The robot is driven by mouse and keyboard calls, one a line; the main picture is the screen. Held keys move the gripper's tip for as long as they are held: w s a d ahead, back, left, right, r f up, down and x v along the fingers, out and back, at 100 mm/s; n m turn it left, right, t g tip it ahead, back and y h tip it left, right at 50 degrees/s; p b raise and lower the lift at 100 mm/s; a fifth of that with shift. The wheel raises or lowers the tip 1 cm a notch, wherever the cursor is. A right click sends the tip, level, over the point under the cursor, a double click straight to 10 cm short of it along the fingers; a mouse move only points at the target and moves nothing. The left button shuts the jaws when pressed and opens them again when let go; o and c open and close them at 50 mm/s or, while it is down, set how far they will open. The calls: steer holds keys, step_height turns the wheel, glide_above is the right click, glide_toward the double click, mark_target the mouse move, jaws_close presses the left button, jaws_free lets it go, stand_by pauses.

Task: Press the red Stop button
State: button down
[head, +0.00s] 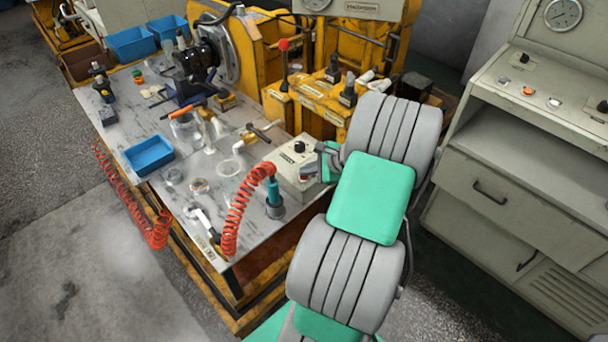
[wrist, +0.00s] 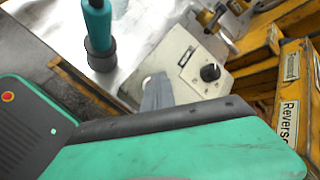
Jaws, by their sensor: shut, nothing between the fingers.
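A grey-white control box (head: 290,160) sits at the right end of the workbench, with a black knob (head: 299,147) on its top. A small red button (head: 304,178) shows at the box's near side, partly hidden by my gripper. My gripper (head: 317,163) is shut and empty, with its fingers over the right side of the box. I cannot tell whether they touch the button. In the wrist view the box (wrist: 178,60) and knob (wrist: 210,72) lie beyond my grey fingers (wrist: 157,92).
A teal-handled tool (head: 273,195) with a coiled red hose (head: 240,205) stands close left of the box. Orange machinery with levers (head: 283,65) rises behind it. Blue bins (head: 149,155) and loose parts cover the bench (head: 135,130). A grey console (head: 520,130) stands at right.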

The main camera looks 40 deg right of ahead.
mark_target(307, 177)
steer(key=shift+r+p, duration=0.55)
steer(key=shift+r, duration=0.1)
step_height(307, 177, up, 5)
steer(key=p, duration=0.5)
steer(key=shift+r, duration=0.1)
stand_by(0.3)
